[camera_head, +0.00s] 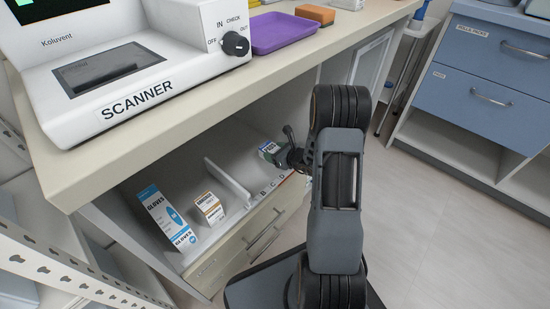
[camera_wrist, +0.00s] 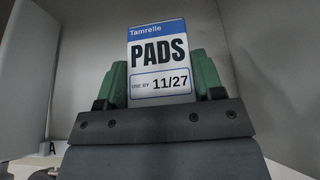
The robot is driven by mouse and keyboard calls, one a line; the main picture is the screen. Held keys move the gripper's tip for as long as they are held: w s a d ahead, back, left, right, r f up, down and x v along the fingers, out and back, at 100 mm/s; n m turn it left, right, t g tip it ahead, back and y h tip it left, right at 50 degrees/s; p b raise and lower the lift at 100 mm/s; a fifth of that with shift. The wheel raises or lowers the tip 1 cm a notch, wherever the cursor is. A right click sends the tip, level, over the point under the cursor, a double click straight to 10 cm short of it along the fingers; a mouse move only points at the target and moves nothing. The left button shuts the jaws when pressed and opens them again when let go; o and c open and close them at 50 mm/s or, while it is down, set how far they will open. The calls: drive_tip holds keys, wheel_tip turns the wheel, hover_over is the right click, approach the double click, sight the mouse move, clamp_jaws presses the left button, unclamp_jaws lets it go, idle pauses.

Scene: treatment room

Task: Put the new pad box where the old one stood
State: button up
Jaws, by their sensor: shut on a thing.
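A pad box (camera_wrist: 158,62), white with a blue top band, reads "Tamrelle PADS, USE BY 11/27" in the wrist view. My gripper (camera_wrist: 160,88) is shut on it, with one green finger at each side, and the box is upright. In the head view the pad box (camera_head: 269,149) shows small inside the open cabinet compartment under the counter, right of a white divider. My gripper (camera_head: 283,153) reaches in from the right. I cannot tell whether the box touches the shelf. No second pad box is visible.
The white divider (camera_head: 228,183) stands left of my gripper. Left of it are a glove box (camera_head: 165,215) and a small orange-and-white box (camera_head: 209,207). The counter (camera_head: 190,103), with a scanner (camera_head: 130,75) and purple tray (camera_head: 283,33), overhangs.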

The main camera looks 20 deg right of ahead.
drive_tip(key=shift+f, duration=0.8)
drive_tip(key=shift+f, duration=0.1)
drive_tip(key=shift+f+b, duration=0.15)
drive_tip(key=shift+b, duration=0.25)
drive_tip(key=o, duration=0.9)
drive_tip(key=shift+o, duration=0.2)
